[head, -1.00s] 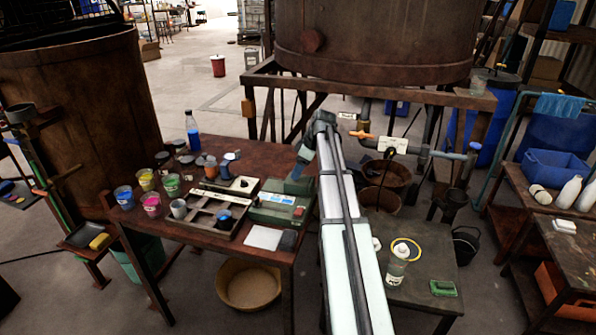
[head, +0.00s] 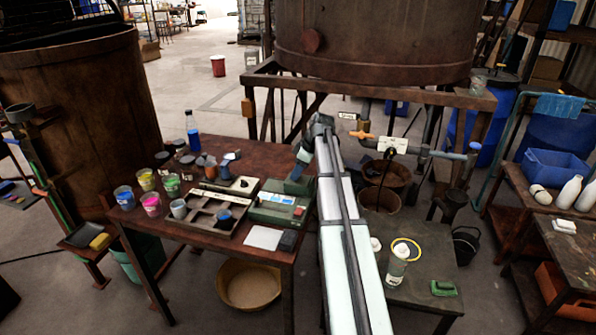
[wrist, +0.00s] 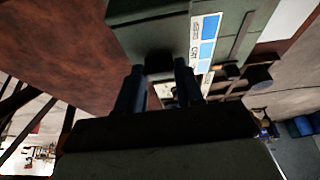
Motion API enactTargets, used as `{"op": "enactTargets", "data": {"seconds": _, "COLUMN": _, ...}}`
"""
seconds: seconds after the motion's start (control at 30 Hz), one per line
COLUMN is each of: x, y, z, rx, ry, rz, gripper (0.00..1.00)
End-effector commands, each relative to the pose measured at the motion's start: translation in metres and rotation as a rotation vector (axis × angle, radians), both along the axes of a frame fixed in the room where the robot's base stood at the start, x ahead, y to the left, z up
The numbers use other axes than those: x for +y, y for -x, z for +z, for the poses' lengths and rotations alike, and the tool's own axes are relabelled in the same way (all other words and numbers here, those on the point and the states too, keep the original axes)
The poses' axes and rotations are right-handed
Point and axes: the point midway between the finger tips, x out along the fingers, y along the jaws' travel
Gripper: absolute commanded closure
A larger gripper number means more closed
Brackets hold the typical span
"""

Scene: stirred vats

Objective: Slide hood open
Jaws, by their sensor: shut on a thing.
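The hood is the grey-green cover of the box-shaped instrument (head: 280,212) at the right end of the brown table. In the wrist view the hood (wrist: 150,32) fills the top middle, beside a white label with blue squares (wrist: 207,42). My gripper (head: 298,178) is at the back right of the instrument in the head view. In the wrist view its two dark fingers (wrist: 160,70) are on either side of a small dark knob (wrist: 159,64) at the hood's edge, shut on it. The exact contact is in shadow.
A dark tray (head: 212,212) and several paint cups stand left of the instrument. A white card (head: 264,237) and a dark block (head: 288,240) lie in front. A blue bottle (head: 192,130) stands at the back. A pipe with an orange-handled valve (head: 362,134) lies right of my arm.

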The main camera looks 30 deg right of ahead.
Motion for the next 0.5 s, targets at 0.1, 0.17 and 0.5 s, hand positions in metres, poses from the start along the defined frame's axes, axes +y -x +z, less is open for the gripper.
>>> {"op": "enactTargets", "data": {"seconds": 0.1, "x": -0.0001, "y": 0.0000, "z": 0.0001, "rx": 0.000, "ry": 0.000, "rz": 0.000, "gripper": 0.97}}
{"op": "enactTargets", "data": {"seconds": 0.17, "x": -0.0001, "y": 0.0000, "z": 0.0001, "rx": 0.000, "ry": 0.000, "rz": 0.000, "gripper": 1.00}}
{"op": "enactTargets", "data": {"seconds": 0.5, "x": 0.0068, "y": -0.0077, "z": 0.0003, "rx": 0.000, "ry": 0.000, "rz": 0.002, "gripper": 1.00}}
